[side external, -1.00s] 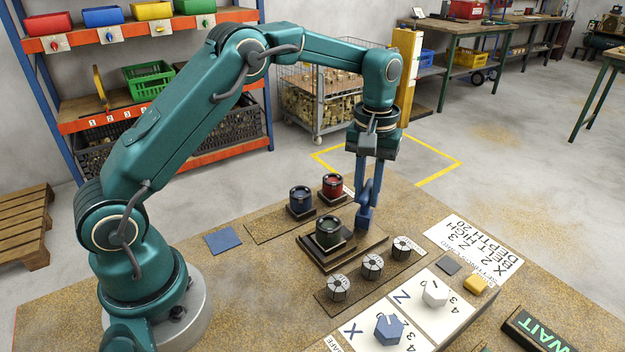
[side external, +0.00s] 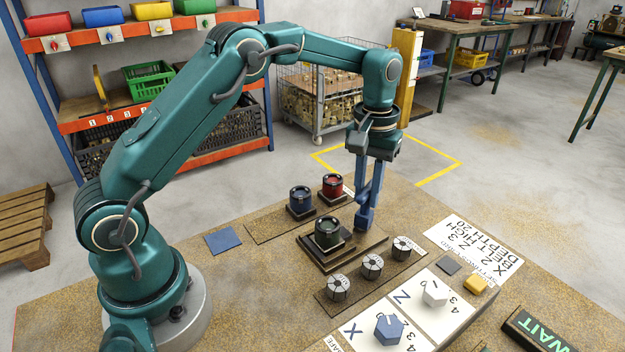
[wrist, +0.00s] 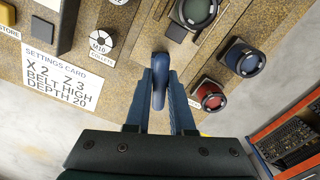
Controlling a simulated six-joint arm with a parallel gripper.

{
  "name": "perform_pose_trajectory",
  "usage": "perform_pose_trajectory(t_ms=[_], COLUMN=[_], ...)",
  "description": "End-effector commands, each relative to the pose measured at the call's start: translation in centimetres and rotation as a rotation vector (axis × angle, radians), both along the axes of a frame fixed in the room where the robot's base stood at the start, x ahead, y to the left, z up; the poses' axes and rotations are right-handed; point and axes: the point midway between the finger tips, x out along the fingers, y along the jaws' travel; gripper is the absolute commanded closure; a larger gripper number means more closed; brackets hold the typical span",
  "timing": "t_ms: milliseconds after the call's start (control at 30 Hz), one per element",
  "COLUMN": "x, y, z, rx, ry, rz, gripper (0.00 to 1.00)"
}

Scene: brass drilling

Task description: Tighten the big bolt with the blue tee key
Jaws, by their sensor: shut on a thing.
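The blue tee key (side external: 365,219) stands upright at the far right corner of the dark stepped base plate (side external: 362,250). My gripper (side external: 367,207) points straight down and is shut on the key's upper part. In the wrist view the blue key (wrist: 160,78) shows between the two blue fingers of my gripper (wrist: 164,92). The big bolt is not visible; the key and gripper cover the spot below. I cannot tell how the key's lower end meets it.
A green-black cup (side external: 328,232) stands on the base plate, close left of the key. A blue cup (side external: 300,200) and a red cup (side external: 332,186) stand behind. Several marked collets (side external: 372,266) line the front. The settings card (side external: 474,248) lies to the right.

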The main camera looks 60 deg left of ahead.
Motion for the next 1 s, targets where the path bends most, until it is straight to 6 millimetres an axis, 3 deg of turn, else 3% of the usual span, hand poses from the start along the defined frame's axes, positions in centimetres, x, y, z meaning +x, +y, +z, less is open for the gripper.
perform_pose_trajectory(t_ms=[367, 1000], x=[0.0, 0.1], y=[0.0, 0.0], z=[0.2, 3.2], rx=[0.0, 0.0], ry=[0.0, -0.002], rz=[0.028, 0.028], gripper=[1.0, 1.0])
